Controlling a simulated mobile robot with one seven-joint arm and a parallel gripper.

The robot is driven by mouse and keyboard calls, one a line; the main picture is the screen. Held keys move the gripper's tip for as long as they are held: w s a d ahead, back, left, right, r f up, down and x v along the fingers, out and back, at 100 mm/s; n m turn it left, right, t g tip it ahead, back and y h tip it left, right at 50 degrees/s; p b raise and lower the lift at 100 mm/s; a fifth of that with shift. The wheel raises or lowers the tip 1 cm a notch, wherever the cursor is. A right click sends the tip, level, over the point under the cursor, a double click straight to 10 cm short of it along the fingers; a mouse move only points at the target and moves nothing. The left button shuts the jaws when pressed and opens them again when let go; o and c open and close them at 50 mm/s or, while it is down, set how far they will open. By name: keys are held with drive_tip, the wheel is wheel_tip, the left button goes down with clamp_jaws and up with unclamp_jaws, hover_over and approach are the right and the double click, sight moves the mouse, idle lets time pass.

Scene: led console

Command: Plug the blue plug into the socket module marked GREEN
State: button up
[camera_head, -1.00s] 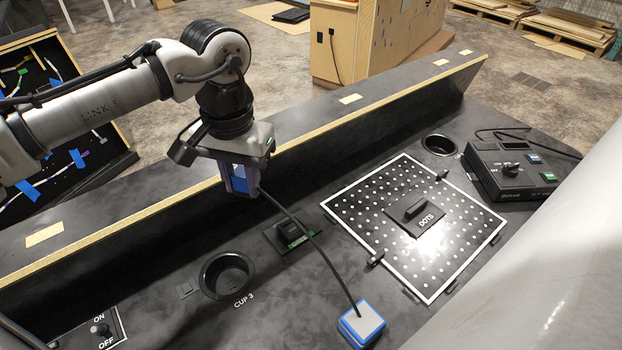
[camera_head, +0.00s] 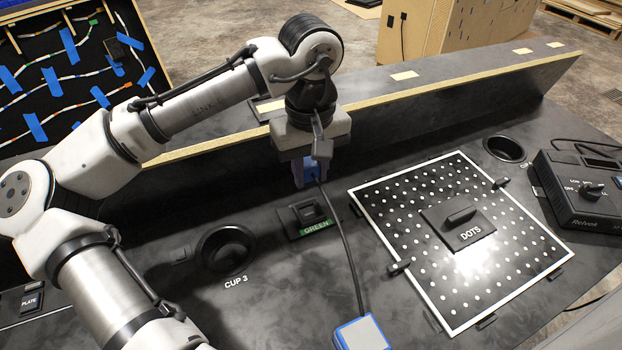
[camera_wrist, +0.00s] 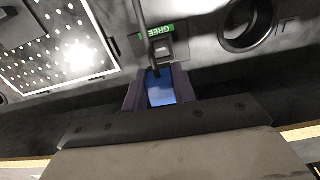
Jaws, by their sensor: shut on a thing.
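My gripper (camera_head: 307,174) is shut on the blue plug (camera_head: 312,173), which hangs between the fingers above the console. The blue plug also shows in the wrist view (camera_wrist: 160,90), with a dark cord running from it. The socket module marked GREEN (camera_head: 308,220) lies on the console just in front of the plug, a black block with a green label. It also shows in the wrist view (camera_wrist: 158,42), beyond the plug. The plug looks apart from the socket. The cord runs down to a blue and white box (camera_head: 361,334) at the bottom edge.
A white-bordered dotted board with a DOTS block (camera_head: 460,228) lies right of the socket. The CUP 3 holder (camera_head: 226,250) is to its left. A black control box (camera_head: 585,190) stands at the far right. A raised ledge (camera_head: 420,95) runs behind the gripper.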

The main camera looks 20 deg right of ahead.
drive_tip(key=shift+f+b, duration=2.75)
drive_tip(key=shift+f, duration=0.05)
drive_tip(key=shift+f+b, duration=0.35)
drive_tip(key=shift+f, duration=0.6)
drive_tip(key=shift+p, duration=0.85)
drive_tip(key=shift+f, duration=0.55)
